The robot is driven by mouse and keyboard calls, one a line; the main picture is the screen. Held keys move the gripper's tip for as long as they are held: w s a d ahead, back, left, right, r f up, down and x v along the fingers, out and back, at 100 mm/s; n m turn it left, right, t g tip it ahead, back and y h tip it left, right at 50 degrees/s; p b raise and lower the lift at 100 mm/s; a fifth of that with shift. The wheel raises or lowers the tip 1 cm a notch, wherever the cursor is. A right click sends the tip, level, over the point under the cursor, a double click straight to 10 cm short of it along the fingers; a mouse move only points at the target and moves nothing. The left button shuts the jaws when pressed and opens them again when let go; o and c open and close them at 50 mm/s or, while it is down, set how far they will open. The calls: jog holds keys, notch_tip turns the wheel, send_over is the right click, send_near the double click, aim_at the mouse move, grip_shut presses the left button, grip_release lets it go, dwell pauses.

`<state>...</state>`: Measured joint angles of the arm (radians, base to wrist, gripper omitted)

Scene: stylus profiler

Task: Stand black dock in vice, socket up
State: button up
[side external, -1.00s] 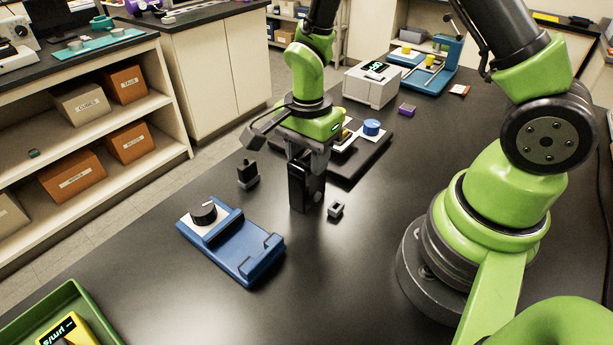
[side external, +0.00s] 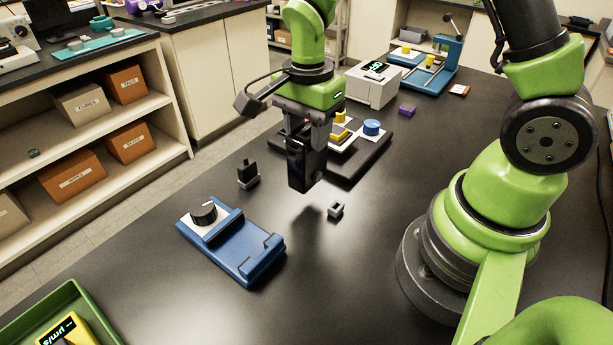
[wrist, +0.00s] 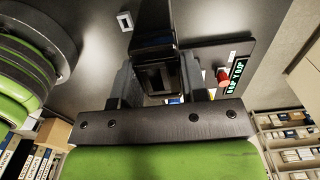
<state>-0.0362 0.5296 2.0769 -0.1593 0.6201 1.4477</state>
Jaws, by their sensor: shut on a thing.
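My gripper (side external: 307,135) is shut on the black dock (side external: 303,170) and holds it upright, clear of the bench. In the wrist view the dock (wrist: 155,40) sits between the two fingers, with a rectangular recess showing on the side towards the camera. The blue vice (side external: 240,245) lies on the bench to the lower left of the dock, with a black knob (side external: 204,211) on a pale plate at its left end. Its channel looks empty.
A small black part (side external: 247,175) stands behind the vice. A small grey block (side external: 336,210) lies right of the vice. A dark base with a blue knob (side external: 371,127) is behind my gripper. A green tray (side external: 62,298) is front left.

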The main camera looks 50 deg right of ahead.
jog(key=w+a+f, duration=0.1)
jog(key=a+f, duration=0.1)
jog(key=a, duration=1.3)
jog(key=shift+a+f, duration=0.25)
jog(key=shift+f, duration=0.1)
jog(key=o, duration=1.3)
jog(key=shift+c, duration=0.2)
jog(key=shift+c, duration=0.4)
jog(key=shift+r, duration=0.1)
